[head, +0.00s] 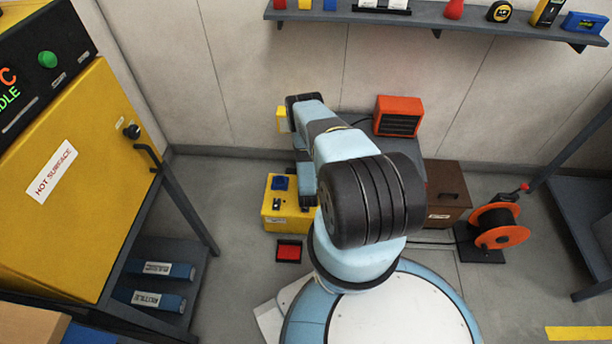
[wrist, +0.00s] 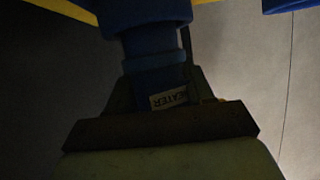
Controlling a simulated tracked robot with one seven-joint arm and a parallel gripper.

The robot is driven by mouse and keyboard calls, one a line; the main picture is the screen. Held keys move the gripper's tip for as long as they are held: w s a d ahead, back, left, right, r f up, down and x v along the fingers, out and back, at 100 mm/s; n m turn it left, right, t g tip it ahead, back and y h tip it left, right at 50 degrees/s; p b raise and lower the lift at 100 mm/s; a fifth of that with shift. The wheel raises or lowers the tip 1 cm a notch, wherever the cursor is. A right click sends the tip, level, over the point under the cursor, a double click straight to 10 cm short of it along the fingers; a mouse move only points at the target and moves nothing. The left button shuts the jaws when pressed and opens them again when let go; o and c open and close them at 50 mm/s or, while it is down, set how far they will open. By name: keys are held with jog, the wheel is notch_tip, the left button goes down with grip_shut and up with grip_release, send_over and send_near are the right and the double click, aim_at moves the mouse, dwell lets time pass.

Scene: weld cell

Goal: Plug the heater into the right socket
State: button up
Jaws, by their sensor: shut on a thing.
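My gripper (wrist: 160,97) is shut on the blue heater plug (wrist: 155,75), whose white label reads "HEATER" at a tilt in the wrist view. A wider dark blue part (wrist: 145,12) lies straight ahead of the plug at the top edge. I cannot tell whether it is the plug's collar or a socket, nor whether the plug is seated. The orange heater (head: 397,116) stands by the back wall in the head view. A yellow box (head: 288,218) with a blue socket (head: 281,183) on top is left of my arm, which hides its right part and my gripper.
A brown case (head: 447,190) and an orange cable reel (head: 500,228) stand to the right. A small red tray (head: 289,251) lies on the floor before the box. A yellow oven (head: 85,170) stands at left. A wall shelf (head: 420,16) runs above.

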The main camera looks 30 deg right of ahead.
jog(key=shift+f, duration=0.4)
jog(key=o, duration=0.9)
jog(key=shift+v, duration=5.55)
